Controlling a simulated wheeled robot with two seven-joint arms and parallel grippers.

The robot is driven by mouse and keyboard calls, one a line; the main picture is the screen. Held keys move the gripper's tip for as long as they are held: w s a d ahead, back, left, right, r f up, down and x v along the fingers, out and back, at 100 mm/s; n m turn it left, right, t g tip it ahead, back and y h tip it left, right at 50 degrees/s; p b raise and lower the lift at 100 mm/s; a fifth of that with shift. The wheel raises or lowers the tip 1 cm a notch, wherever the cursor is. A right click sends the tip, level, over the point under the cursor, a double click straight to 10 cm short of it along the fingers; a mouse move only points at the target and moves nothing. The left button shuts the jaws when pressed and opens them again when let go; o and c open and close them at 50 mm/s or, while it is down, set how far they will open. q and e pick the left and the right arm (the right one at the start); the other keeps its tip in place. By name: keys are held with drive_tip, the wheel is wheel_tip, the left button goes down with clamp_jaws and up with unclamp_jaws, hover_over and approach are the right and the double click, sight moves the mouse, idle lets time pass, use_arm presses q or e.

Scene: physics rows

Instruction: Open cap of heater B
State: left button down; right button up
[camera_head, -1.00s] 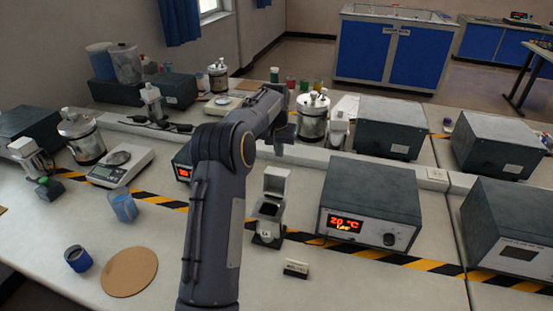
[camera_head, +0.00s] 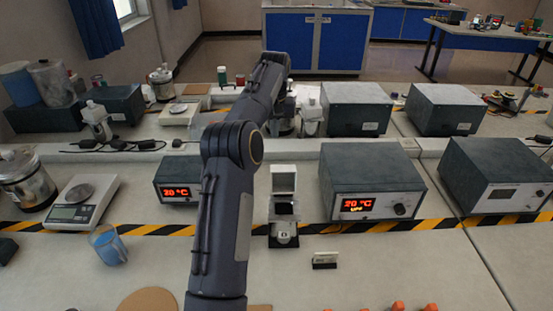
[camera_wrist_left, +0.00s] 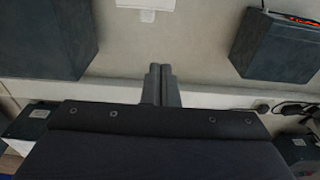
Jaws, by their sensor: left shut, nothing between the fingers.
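Heater B (camera_head: 283,239) is a small pale device with a letter B on its front, standing on the bench in the middle of the head view. Its white square cap (camera_head: 283,178) stands raised and upright behind a dark well. My left gripper (camera_head: 274,127) is beyond the heater, mostly hidden behind my own arm in the head view. In the left wrist view my left gripper (camera_wrist_left: 161,86) has its two fingers together with nothing between them. A white part, seemingly heater B (camera_wrist_left: 147,6), is cut off at the top edge, apart from the fingers. My right gripper is not in view.
A large dark box with a red display (camera_head: 371,193) stands right of heater B, and a smaller display box (camera_head: 178,180) stands left. A small label block (camera_head: 325,260) lies in front. A blue beaker (camera_head: 108,246) and scale (camera_head: 80,203) stand left.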

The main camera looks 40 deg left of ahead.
sight(283, 176)
use_arm(q)
wheel_tip(283, 176, down, 10)
drive_tip(key=shift+s+d+r+p, duration=0.2)
drive_tip(key=shift+s+d+r, duration=0.15)
drive_tip(key=shift+s+d, duration=0.2)
drive_tip(key=shift+s+d+r+p, duration=0.15)
drive_tip(key=shift+s+d+r, duration=0.25)
drive_tip(key=shift+s, duration=0.15)
drive_tip(key=shift+f, duration=0.1)
